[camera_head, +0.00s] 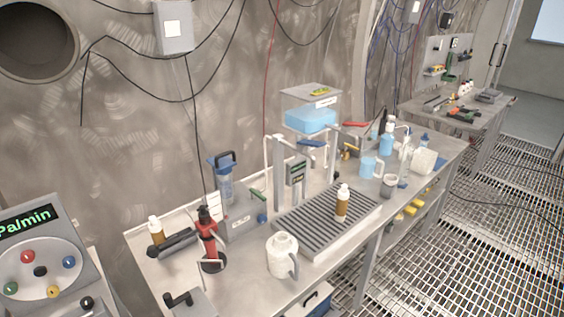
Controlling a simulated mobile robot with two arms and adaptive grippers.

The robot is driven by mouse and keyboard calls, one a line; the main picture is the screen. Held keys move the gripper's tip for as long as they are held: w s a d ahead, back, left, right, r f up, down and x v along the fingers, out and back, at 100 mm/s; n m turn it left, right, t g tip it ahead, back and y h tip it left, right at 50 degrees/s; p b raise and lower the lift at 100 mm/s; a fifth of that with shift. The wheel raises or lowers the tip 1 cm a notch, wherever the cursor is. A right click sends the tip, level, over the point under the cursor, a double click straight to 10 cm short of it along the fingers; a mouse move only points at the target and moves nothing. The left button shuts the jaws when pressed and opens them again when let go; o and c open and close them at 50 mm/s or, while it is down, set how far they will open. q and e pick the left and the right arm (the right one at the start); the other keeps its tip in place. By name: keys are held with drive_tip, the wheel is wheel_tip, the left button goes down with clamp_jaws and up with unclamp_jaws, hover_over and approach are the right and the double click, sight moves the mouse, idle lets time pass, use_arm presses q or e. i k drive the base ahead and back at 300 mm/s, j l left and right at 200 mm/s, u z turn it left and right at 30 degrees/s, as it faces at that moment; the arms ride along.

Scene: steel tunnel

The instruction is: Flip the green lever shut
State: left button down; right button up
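A red lever (355,124) and a blue lever (311,143) sit near the clear tank of blue liquid (310,120). Neither my left nor my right gripper is in view.
The bench (330,258) is crowded. A white jug (282,257), a red and black tool (208,240) and a brown bottle (342,204) on a ribbed tray (318,222) stand near the front. A control panel (40,262) is at lower left. Grated floor (480,240) lies open at right.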

sight(254, 193)
drive_tip(key=i+l, duration=0.1)
drive_tip(key=l, duration=0.4)
drive_tip(key=i+l, duration=0.1)
drive_tip(key=l, duration=0.4)
drive_tip(key=i+l+z, duration=0.1)
drive_tip(key=l, duration=0.4)
drive_tip(key=i+l, duration=0.1)
drive_tip(key=l, duration=0.4)
drive_tip(key=i+l, duration=0.1)
drive_tip(key=l, duration=0.4)
